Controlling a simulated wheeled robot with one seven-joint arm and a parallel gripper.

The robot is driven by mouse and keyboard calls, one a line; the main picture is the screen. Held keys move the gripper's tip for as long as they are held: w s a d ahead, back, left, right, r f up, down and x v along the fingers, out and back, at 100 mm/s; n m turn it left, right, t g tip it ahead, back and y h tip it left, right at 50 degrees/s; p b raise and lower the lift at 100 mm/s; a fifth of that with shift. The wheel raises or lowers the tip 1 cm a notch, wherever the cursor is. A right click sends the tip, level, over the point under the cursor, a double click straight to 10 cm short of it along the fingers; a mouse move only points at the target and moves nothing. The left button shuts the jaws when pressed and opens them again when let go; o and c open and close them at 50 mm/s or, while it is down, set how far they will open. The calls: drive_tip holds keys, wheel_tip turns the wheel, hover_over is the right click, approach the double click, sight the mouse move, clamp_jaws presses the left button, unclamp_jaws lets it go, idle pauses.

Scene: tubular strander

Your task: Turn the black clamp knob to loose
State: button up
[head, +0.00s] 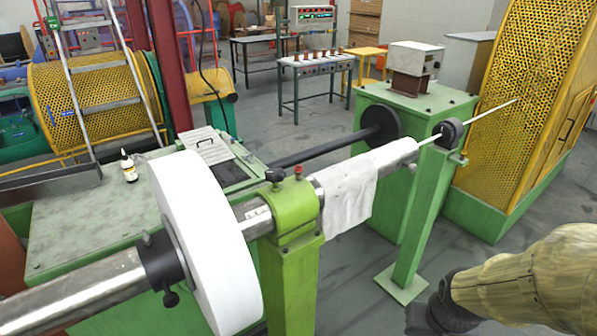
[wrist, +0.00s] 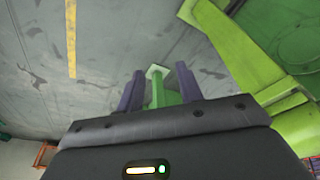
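A black knob (head: 275,176) stands on top of the green clamp bracket (head: 293,209) around the shaft, with a small red knob (head: 298,172) beside it. Another black knob (head: 170,298) hangs under the dark collar left of the large white disc (head: 205,235). I cannot tell the clamp knob's setting. My gripper (wrist: 158,82) shows in the wrist view with its two fingers apart and nothing between them. It points down toward the floor and a green post's foot. In the head view my arm is at the lower right, well away from the knobs; the fingertips are not clear there.
A white cloth (head: 350,198) hangs over the shaft right of the bracket. A green post (head: 413,230) and a yellow mesh guard (head: 525,100) stand at the right. A small bottle (head: 128,166) stands on the green machine top. Floor between post and guard is clear.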

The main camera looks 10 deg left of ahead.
drive_tip(key=shift+d, duration=0.2)
drive_tip(key=shift+o, duration=1.3)
drive_tip(key=o, duration=0.4)
drive_tip(key=shift+w+a, duration=0.2)
drive_tip(key=shift+w, duration=0.1)
drive_tip(key=shift+o, duration=0.4)
drive_tip(key=w+a+r+n+t+y+p, duration=0.1)
drive_tip(key=w+a+r+n+t+p, duration=0.1)
drive_tip(key=w+a, duration=0.5)
drive_tip(key=shift+w+a+t+p, duration=0.4)
drive_tip(key=shift+w+t+p, duration=0.35)
drive_tip(key=shift+w, duration=0.5)
drive_tip(key=w+a+r+t+y+p, duration=0.1)
drive_tip(key=w+a+r+t+p, duration=0.1)
drive_tip(key=a, duration=0.6)
drive_tip(key=w+a+r+n+t+y+p, duration=0.1)
drive_tip(key=w+a+r+t+y+p, duration=0.1)
drive_tip(key=a, duration=0.7)
drive_tip(key=w+a+r+n+t+y+p, duration=0.1)
drive_tip(key=w+a+r+t+y+p, duration=0.1)
drive_tip(key=a+r+t, duration=0.3)
drive_tip(key=w+a+t+p, duration=0.1)
drive_tip(key=a, duration=0.3)
drive_tip(key=shift+w+r+t+p, duration=0.35)
drive_tip(key=shift+w+r, duration=0.05)
